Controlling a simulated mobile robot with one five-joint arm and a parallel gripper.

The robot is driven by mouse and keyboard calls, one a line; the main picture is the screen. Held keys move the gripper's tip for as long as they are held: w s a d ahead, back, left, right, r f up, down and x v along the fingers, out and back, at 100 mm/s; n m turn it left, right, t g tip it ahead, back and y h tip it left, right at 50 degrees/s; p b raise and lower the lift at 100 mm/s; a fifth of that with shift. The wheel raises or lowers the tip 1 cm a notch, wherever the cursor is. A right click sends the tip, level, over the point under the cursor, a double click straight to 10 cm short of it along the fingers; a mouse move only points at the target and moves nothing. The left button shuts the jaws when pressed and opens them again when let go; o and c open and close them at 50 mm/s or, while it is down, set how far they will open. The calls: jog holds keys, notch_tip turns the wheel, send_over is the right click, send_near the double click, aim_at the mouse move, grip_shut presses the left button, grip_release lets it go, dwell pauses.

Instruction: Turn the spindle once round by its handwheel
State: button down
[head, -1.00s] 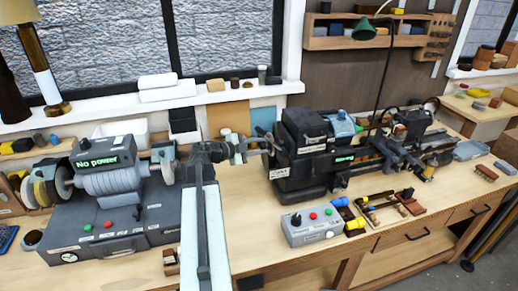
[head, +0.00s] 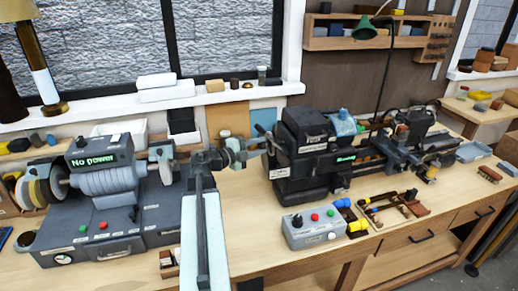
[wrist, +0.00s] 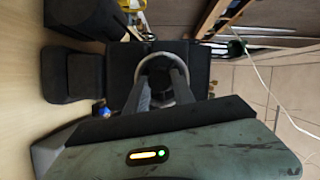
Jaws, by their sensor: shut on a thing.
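The handwheel (head: 237,149) is a pale grey wheel at the left end of the black lathe headstock (head: 305,150), on the spindle axis. My gripper (head: 228,152) reaches to it from the left and is shut on it. In the wrist view the handwheel (wrist: 161,56) shows as a grey ring with a dark middle, against the black headstock (wrist: 120,70). The two grey fingers of my gripper (wrist: 162,86) lie across the ring at its left and right sides. The exact contact at the fingertips is partly hidden in the head view.
A grey machine with a "No power" display (head: 100,157) stands left of my arm. A control box (head: 313,228) with red and green buttons is in front of the lathe, beside small tools (head: 385,203). The window sill (head: 210,98) runs behind.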

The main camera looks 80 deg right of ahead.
jog(key=shift+f+m, duration=0.15)
jog(key=shift+m, duration=0.15)
dwell(0.4)
jog(key=c, duration=1.1)
grip_release()
jog(key=shift+o, duration=0.2)
jog(key=v, duration=0.7)
jog(key=shift+w+a, duration=0.25)
jog(key=shift+a, duration=0.1)
